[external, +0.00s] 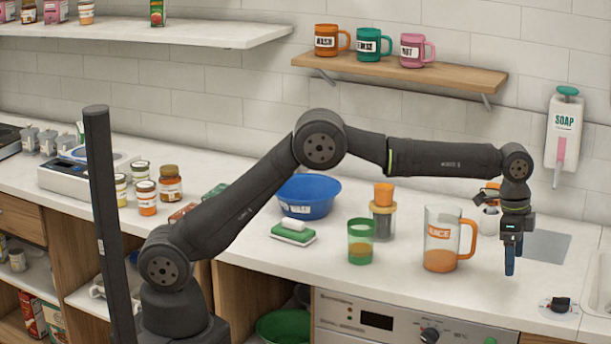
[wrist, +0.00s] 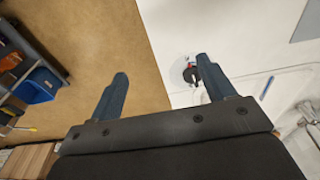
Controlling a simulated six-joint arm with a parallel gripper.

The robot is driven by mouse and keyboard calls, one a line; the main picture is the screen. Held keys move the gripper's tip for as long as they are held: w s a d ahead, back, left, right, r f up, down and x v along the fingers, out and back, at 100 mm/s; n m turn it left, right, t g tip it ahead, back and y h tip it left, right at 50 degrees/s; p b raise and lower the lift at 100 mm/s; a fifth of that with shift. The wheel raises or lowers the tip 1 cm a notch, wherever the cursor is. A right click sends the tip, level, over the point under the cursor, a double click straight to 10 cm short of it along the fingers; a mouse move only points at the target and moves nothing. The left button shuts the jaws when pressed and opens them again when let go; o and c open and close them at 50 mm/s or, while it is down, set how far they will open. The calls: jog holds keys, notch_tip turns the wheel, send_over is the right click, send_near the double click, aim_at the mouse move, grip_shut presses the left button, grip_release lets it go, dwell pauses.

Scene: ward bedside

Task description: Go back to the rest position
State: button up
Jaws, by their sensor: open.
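My gripper (external: 511,258) hangs pointing down at the right end of the counter, to the right of a clear jug (external: 441,245) with an orange handle and some orange liquid in it. In the wrist view my gripper (wrist: 160,90) shows two dark blue fingers spread well apart with nothing between them. Below it are the pale counter edge and the brown floor. My arm stretches from its base at the lower left across the counter.
A green glass (external: 361,243), a jar with an orange top (external: 383,215), a blue bowl (external: 308,197) and a green sponge (external: 293,234) stand on the counter under my arm. A shelf (external: 400,72) holds three mugs. A soap dispenser (external: 563,130) hangs on the wall. A black knob (external: 558,306) sits near the counter's front edge.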

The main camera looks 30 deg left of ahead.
jog(key=shift+w+f, duration=0.4)
jog(key=shift+w, duration=0.25)
jog(key=shift+w+f, duration=0.4)
jog(key=shift+w, duration=0.2)
jog(key=s+r, duration=0.4)
jog(key=s, duration=0.1)
jog(key=w+a+r+n, duration=0.2)
jog(key=w+a+r, duration=0.1)
jog(key=w+a, duration=0.5)
jog(key=a, duration=0.3)
jog(key=shift+w+r+n, duration=0.2)
jog(key=shift+r+n, duration=0.2)
jog(key=shift+d, duration=0.1)
